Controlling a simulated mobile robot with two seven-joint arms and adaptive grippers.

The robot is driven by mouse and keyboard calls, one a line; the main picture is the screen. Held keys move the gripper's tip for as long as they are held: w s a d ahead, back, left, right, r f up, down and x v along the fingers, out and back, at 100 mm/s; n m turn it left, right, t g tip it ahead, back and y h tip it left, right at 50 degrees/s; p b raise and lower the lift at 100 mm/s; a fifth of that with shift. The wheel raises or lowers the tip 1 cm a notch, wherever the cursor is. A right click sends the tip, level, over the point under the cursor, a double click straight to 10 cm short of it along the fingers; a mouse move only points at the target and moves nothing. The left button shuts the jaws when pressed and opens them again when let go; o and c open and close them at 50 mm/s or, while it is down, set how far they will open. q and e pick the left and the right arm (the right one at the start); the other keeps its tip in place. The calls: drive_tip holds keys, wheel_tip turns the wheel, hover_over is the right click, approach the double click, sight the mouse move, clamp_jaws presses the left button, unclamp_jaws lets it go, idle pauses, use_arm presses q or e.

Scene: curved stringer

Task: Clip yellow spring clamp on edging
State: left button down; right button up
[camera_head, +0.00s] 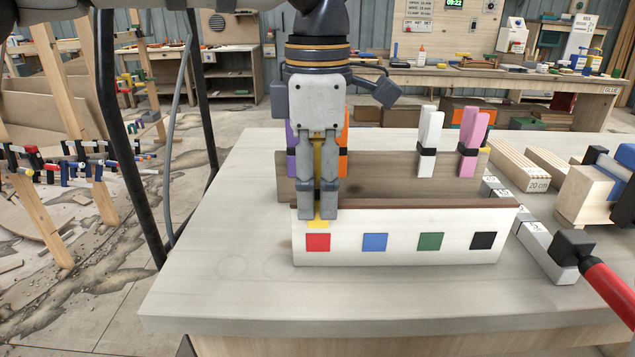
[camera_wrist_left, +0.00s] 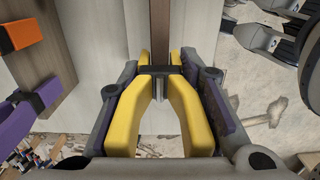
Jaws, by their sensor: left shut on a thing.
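My left gripper (camera_head: 318,212) points down over the front board and is shut on the yellow spring clamp (camera_head: 318,223). In the left wrist view the yellow clamp (camera_wrist_left: 124,120) has its two handles between my fingers. Its tips lie on either side of the dark brown edging (camera_wrist_left: 160,30); I cannot tell whether they touch it. In the head view the brown edging (camera_head: 430,204) runs along the top of the white front board (camera_head: 400,258). One yellow tip shows in front of this board, above its red square (camera_head: 317,242). My right gripper is not in view.
The board behind (camera_head: 385,178) carries purple (camera_head: 291,150), orange (camera_head: 343,140), white (camera_head: 430,130) and pink (camera_head: 474,125) clamps. The front board also has blue, green and black squares. Wood blocks and a red-handled tool (camera_head: 608,293) lie right. The table's left side is clear.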

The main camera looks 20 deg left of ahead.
use_arm(q)
drive_tip(key=shift+f, duration=0.1)
drive_tip(key=shift+f, duration=0.45)
drive_tip(key=c, duration=1.1)
unclamp_jaws()
wheel_tip(320, 180, up, 12)
drive_tip(key=shift+r, duration=0.1)
